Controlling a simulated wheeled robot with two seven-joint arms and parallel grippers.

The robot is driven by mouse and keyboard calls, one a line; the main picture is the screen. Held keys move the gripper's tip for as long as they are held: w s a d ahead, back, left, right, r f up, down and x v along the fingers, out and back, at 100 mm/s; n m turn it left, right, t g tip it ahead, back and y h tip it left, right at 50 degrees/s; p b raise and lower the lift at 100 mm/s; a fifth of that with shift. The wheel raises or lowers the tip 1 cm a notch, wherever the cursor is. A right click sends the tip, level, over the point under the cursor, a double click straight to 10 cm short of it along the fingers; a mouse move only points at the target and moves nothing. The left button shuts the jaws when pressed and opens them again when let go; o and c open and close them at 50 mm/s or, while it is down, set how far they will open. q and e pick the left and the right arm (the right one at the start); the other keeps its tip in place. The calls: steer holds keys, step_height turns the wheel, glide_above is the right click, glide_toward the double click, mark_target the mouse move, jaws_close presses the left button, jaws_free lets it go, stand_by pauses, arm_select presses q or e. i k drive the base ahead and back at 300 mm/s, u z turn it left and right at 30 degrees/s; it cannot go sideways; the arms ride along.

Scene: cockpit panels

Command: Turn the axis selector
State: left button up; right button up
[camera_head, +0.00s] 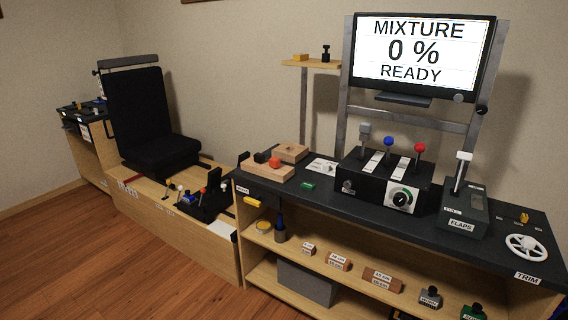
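No control in view carries a readable axis selector label. A round dark knob (401,198) with a green ring sits on a white plate on the front of the black lever box (362,194), and it may be the selector. Its pointer is too small to read. The box stands on the dark desk top and has a grey, a blue (389,143) and a red (419,148) knobbed lever. The monitor (420,50) above reads MIXTURE, 0 %, READY. Another small dark knob (482,109) sits beside the monitor's lower right corner. Neither of my grippers is in view.
A flaps lever unit (462,210) and a white trim wheel (526,247) stand right of the box. Wooden blocks (264,171) lie at the desk's left. Shelves below hold labelled blocks and a grey bin (307,283). A black seat (150,120) stands left; the wood floor is clear.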

mark_target(325, 166)
steer(key=u, duration=1.75)
steer(key=i, duration=1.8)
steer(key=z, duration=0.95)
